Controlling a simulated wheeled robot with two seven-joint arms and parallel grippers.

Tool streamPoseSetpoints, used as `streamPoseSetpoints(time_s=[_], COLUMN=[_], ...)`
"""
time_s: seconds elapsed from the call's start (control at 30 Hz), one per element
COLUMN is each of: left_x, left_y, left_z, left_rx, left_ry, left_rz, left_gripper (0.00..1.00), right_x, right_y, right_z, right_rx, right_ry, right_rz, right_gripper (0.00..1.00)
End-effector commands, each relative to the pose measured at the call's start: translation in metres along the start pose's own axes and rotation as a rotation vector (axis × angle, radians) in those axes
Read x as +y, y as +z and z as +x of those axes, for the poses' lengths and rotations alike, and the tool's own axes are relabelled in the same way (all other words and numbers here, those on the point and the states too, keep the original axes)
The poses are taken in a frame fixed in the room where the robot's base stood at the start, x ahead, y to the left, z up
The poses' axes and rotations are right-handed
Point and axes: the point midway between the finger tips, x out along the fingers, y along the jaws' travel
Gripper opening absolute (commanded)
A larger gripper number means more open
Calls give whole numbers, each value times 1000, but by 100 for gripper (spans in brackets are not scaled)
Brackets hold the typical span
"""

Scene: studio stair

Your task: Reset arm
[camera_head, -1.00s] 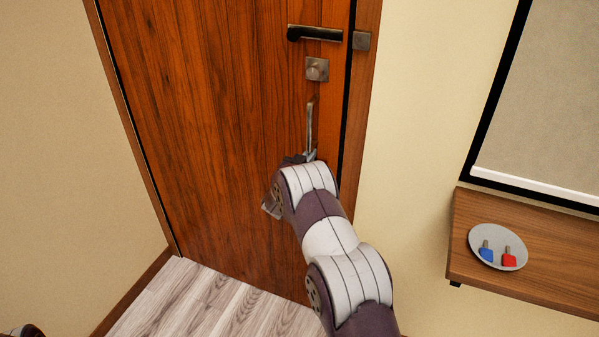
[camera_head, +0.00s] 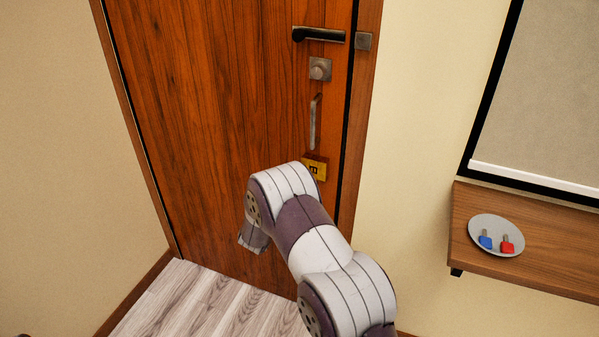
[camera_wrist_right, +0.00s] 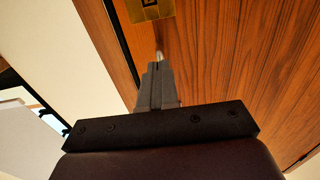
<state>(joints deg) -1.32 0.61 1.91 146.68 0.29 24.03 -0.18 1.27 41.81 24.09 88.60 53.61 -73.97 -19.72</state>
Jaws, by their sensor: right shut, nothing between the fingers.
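My right arm comes in from the lower right in the head view and ends in front of the wooden door (camera_head: 215,120). Its gripper is mostly hidden behind the wrist there. In the right wrist view my right gripper (camera_wrist_right: 158,72) is shut and empty, its fingers pointing toward the door. A small pale metal piece shows just past the fingertips; I cannot tell whether it touches them. The door looks shut. A brass lock plate (camera_head: 316,168) sits below a metal pull handle (camera_head: 315,122). My left gripper is not in view.
The door has a black lever handle (camera_head: 320,35) and a square lock knob (camera_head: 320,69). At the right, a wooden shelf (camera_head: 560,262) bears a round plate (camera_head: 495,222) with a blue key (camera_head: 485,242) and a red key (camera_head: 507,246). Bare floor (camera_head: 200,300) shows lower left.

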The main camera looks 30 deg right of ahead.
Motion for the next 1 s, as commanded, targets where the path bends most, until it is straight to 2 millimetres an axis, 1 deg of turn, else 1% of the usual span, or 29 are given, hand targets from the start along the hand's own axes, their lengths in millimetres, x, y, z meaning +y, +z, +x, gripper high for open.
streamPoseSetpoints(time_s=[0.1,0.53,0.57,0.6,0.67,0.7,0.73,0.77,0.8,0.87,0.9,0.97,1.0], left_x=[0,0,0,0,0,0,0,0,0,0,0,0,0], left_y=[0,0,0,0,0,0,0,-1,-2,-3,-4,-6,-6], left_z=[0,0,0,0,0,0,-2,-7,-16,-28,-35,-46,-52], left_rx=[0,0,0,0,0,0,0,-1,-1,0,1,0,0], left_ry=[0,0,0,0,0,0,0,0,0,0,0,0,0], left_rz=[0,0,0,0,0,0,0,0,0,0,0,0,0], left_gripper=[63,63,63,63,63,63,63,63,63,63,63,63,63], right_x=[1,0,-2,-8,-19,-27,-32,-36,-34,-16,3,38,61], right_y=[1,3,7,17,49,74,90,96,97,87,74,53,36], right_z=[-3,-3,-3,-4,-14,-29,-48,-71,-110,-170,-205,-250,-274], right_rx=[-1,-10,-32,-82,-216,-347,-467,-593,-766,-1002,-1125,-1272,-1345], right_ry=[1,-2,-12,-41,-124,-201,-273,-348,-443,-551,-598,-644,-663], right_rz=[-2,8,15,26,14,-8,-31,-58,-111,-214,-289,-407,-482], right_gripper=[0,0,0,0,0,0,0,0,0,0,0,0,0])
